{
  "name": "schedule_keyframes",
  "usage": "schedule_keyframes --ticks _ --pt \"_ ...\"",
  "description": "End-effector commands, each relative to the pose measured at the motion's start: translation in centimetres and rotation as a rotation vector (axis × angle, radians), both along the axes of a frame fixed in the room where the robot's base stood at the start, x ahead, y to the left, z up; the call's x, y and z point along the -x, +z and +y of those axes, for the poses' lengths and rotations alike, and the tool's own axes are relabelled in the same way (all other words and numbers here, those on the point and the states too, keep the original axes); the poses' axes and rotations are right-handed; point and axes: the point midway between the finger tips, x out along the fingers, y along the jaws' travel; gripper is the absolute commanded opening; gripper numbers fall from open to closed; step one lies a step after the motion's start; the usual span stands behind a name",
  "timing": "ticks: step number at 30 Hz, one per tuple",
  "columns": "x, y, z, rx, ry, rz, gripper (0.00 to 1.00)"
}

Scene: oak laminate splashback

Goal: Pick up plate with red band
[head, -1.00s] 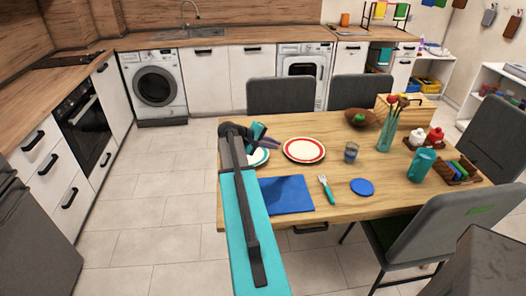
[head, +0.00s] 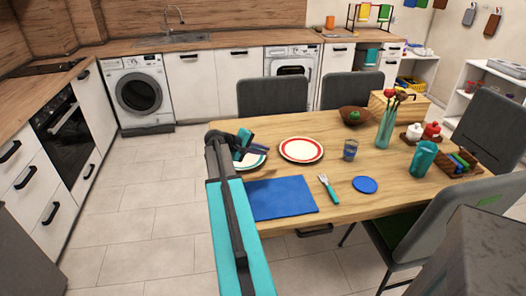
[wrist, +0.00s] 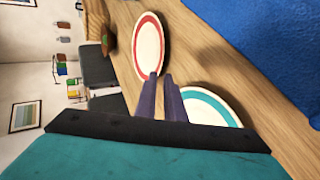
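The plate with the red band (head: 301,149) lies flat on the wooden table, white with a red ring; it also shows in the wrist view (wrist: 149,40), beyond the fingertips. A plate with a teal band (head: 256,162) lies left of it, partly hidden by my gripper in the head view; the wrist view shows it at the right of the fingers (wrist: 215,103). My gripper (head: 262,151) is over the teal-banded plate's side, left of the red-banded plate. Its two dark fingers (wrist: 161,77) stand slightly apart with nothing between them. I cannot tell its exact height.
A blue placemat (head: 283,199), a fork (head: 328,188) and a blue coaster (head: 365,185) lie near the front. A glass (head: 350,150), a bowl (head: 354,117) and a teal cup (head: 424,158) stand to the right. Grey chairs (head: 273,97) surround the table.

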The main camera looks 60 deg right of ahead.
Motion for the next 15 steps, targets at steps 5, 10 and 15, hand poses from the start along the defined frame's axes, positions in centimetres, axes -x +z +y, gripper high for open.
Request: schedule_keyframes --ticks 5,10,15 --pt "0.3 -0.2 -0.4 0.0 -0.004 0.0 0.09" --pt "0.7 -0.7 -1.3 -0.001 -0.004 0.001 0.09" --pt "1.5 -1.6 -2.8 0.0 -0.005 0.001 0.09"
